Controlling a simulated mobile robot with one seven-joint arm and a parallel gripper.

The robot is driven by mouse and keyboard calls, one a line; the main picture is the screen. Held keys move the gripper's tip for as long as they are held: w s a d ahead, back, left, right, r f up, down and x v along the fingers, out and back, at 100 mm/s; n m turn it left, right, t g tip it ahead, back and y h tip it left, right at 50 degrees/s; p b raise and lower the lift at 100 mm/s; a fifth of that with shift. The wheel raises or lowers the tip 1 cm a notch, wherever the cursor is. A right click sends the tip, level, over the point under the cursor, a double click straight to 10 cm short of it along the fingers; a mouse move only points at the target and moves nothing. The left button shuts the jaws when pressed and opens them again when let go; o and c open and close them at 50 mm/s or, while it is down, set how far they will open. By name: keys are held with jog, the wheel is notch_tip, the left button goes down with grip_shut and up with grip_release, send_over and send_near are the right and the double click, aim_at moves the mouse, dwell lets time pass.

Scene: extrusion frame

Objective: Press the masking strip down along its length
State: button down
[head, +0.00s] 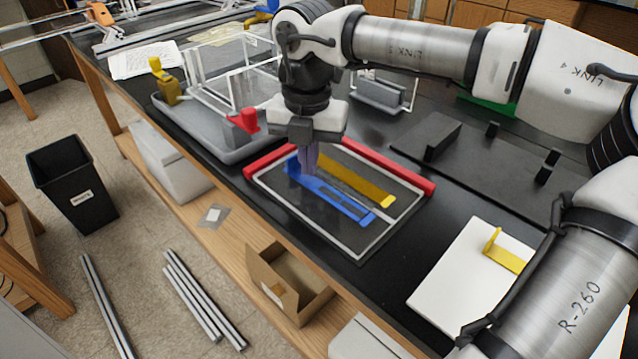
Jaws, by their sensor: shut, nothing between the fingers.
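A blue strip (335,198) lies on a dark panel (350,232) with a light border, running from upper left to lower right. Its upper-left end looks raised and is partly hidden by my gripper. A yellow strip (352,182) lies beside it on the same panel, roughly parallel. I cannot tell from its look which one is the masking strip. My gripper (309,172) points down, shut and empty, at the upper-left end of the blue strip. Whether the fingertips touch the strip is not clear.
Red bars (385,168) edge the panel's far sides. A grey tray (215,140) with a clear box frame stands to the left. A dark plate (470,160) with upright blocks and a white board (465,280) with a yellow bracket lie to the right.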

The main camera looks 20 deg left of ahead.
jog(key=shift+f+b, duration=0.75)
jog(key=shift+b, duration=0.05)
dwell(1.3)
jog(key=shift+r+p, duration=0.5)
jog(key=shift+r, duration=0.25)
